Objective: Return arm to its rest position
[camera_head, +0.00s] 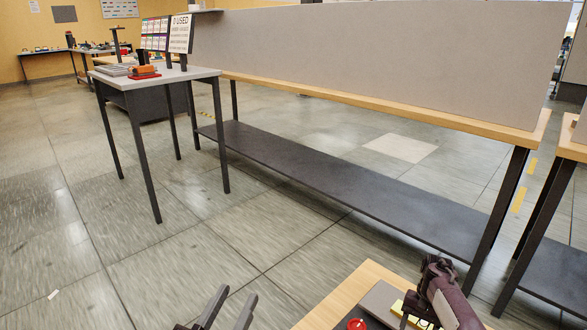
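My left gripper (236,294) shows at the bottom edge, left of the middle. Its two dark fingers point up and stand apart with floor visible between them, so it is open and empty. The rest of the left arm is cut off by the lower edge.
A long bench with a grey panel (380,55) stands ahead. A small grey table (190,75) stands back left.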

